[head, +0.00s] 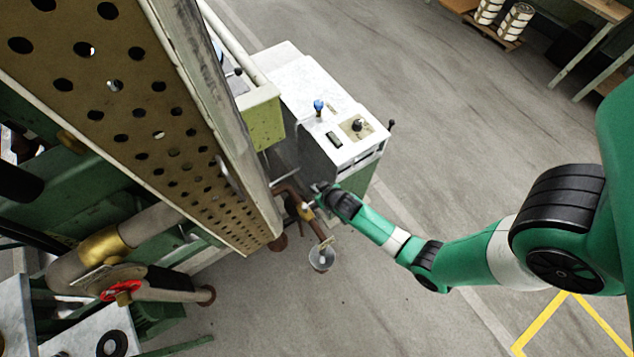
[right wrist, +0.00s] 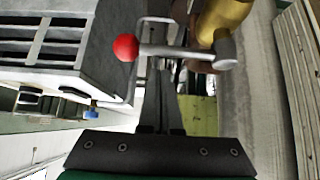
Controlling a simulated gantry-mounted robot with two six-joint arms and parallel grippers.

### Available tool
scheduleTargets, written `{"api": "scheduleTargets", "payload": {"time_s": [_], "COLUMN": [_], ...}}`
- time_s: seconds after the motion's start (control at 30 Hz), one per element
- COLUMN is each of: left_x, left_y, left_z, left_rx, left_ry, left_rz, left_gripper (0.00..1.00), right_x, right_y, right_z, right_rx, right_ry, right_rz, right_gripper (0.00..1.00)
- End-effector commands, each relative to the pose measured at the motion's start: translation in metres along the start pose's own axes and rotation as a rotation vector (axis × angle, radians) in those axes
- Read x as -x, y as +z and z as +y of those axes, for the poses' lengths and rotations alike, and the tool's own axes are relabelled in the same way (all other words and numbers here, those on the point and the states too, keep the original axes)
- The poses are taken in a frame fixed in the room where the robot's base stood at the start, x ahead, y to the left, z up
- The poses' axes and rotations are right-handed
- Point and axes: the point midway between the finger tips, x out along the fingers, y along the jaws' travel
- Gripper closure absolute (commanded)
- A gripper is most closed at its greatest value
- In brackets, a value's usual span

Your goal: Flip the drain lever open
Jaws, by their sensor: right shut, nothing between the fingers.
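The drain lever (right wrist: 180,51) is a grey metal bar with a red ball knob (right wrist: 125,47); it lies across the right wrist view beside a brass valve body (right wrist: 222,20). My right gripper (right wrist: 160,75) is shut and empty, its dark fingers pointing toward the bar. The bar crosses the picture in front of the fingertips; I cannot tell whether they touch. In the head view my right gripper (head: 316,193) is by the copper drain pipe (head: 313,222), next to the control cabinet. The lever is too small to make out there. My left gripper is not in view.
A small bucket (head: 321,257) stands under the pipe end. The white-topped cabinet (head: 325,110) with knobs is just beyond my right gripper. A long perforated brown panel (head: 150,120) fills the left. Open concrete floor (head: 440,110) lies to the right.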

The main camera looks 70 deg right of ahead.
Motion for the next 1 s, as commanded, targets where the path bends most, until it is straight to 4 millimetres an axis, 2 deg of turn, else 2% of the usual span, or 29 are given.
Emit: {"api": "scheduleTargets", "payload": {"time_s": [0.1, 0.23, 0.63, 1.0], "left_x": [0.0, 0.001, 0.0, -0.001], "left_y": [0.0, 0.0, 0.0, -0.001], "left_z": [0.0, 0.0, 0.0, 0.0], "left_rx": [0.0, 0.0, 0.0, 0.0], "left_ry": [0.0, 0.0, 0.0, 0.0], "left_rz": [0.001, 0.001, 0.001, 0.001], "left_gripper": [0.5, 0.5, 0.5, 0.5], "right_x": [0.009, 0.013, 0.014, 0.013], "right_y": [0.013, 0.017, 0.018, 0.017], "right_z": [-0.001, 0.0, 0.001, 0.011], "right_rx": [0.002, 0.0, -0.001, -0.006], "right_ry": [-0.001, 0.0, 0.0, 0.006], "right_rz": [0.0, 0.001, 0.001, 0.001], "right_gripper": [1.0, 1.0, 1.0, 1.0]}}
